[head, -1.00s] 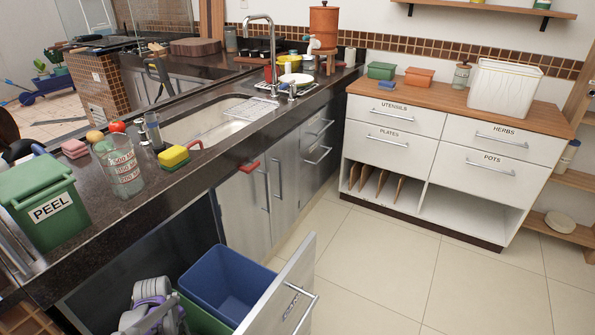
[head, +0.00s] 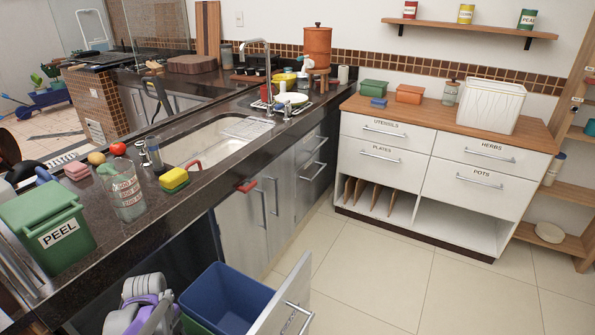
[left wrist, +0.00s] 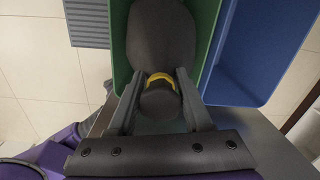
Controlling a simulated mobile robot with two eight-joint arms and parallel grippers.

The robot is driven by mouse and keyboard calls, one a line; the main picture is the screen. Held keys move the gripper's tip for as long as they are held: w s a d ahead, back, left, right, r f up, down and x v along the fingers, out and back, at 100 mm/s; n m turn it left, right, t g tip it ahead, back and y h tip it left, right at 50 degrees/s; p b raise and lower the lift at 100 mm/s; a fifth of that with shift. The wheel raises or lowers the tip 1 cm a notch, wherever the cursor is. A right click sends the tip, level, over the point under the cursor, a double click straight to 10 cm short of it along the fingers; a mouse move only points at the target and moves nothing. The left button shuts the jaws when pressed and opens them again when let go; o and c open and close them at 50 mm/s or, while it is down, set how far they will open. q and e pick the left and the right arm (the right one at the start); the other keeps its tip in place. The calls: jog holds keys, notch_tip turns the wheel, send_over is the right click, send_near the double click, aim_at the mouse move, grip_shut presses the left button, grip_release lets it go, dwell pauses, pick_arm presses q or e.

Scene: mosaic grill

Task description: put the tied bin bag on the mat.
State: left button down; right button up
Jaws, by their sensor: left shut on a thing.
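The tied bin bag (left wrist: 162,35) is dark grey with a yellow tie around its neck. In the left wrist view it sits inside the green bin (left wrist: 121,45). My left gripper (left wrist: 160,80) is shut on the bag's neck at the tie, one finger on each side. In the head view my left arm reaches down at the bottom left, and the bag is hidden there. My right gripper is not in view.
The blue bin (head: 222,300) stands beside the green one in the pulled-out drawer, whose front (head: 285,306) sticks out into the room. The dark counter (head: 140,232) edge overhangs at the left, with a green PEEL bin (head: 45,232). The tiled floor (head: 375,275) is clear.

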pick_arm(q)
jog(key=shift+s+d+r+n+p, duration=0.25)
jog(key=shift+d+r+n, duration=0.1)
jog(key=shift+r, duration=0.3)
jog(key=shift+s+d+r+n+p, duration=0.2)
jog(key=shift+d+r+n, duration=0.15)
jog(key=shift+r, duration=0.25)
jog(key=shift+s+d+r+n+p, duration=0.2)
jog(key=shift+d+r+n+p, duration=0.15)
jog(key=shift+r, duration=0.3)
jog(key=shift+a+f, duration=0.1)
jog(key=shift+a, duration=0.05)
